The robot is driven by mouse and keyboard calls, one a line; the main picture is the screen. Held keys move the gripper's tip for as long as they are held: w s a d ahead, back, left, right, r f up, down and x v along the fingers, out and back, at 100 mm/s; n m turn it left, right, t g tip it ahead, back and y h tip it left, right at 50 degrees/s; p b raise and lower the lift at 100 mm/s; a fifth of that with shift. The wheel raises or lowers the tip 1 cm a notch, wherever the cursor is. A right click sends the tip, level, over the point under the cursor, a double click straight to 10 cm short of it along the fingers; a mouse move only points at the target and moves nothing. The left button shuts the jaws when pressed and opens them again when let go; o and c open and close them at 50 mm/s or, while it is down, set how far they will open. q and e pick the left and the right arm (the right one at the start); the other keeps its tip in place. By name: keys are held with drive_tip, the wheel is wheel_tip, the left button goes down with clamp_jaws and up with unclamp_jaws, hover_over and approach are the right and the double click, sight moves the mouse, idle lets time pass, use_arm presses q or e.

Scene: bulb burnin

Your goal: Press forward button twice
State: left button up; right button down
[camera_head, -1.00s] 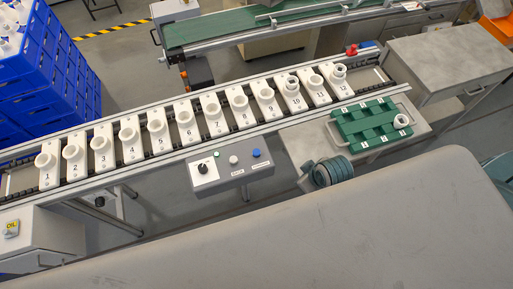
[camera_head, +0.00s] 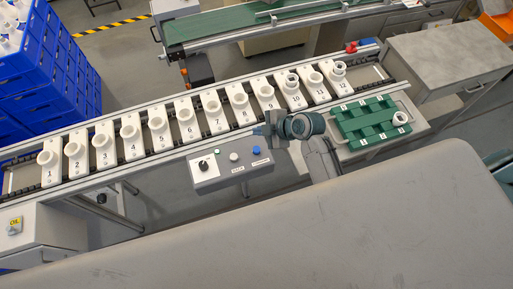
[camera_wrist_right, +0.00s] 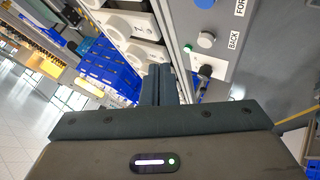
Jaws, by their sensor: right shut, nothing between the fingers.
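The control box (camera_head: 228,166) stands at the front edge of the conveyor. It carries a black knob (camera_head: 203,166), a white button (camera_head: 233,157) and a blue button (camera_head: 256,150). The blue one sits by the label starting "FOR" in the right wrist view (camera_wrist_right: 205,3). The white button (camera_wrist_right: 206,40) sits by "BACK". My right gripper (camera_head: 262,129) is shut and empty, above and beyond the blue button near the conveyor's front rail, apparently not touching it. Its closed fingers show in the wrist view (camera_wrist_right: 160,84). My left gripper is not in view.
The conveyor (camera_head: 150,162) carries numbered white holders. A green tray (camera_head: 372,131) with a white part (camera_head: 400,118) sits right of my arm. Blue crates (camera_head: 45,75) are stacked at the left. A grey cabinet (camera_head: 445,55) stands at the back right.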

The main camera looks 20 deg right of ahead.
sight(260, 150)
wheel_tip(260, 150, down, 8)
drive_tip(key=b, duration=0.7)
drive_tip(key=shift+f, duration=0.45)
idle(1.6)
drive_tip(key=shift+f+b, duration=0.4)
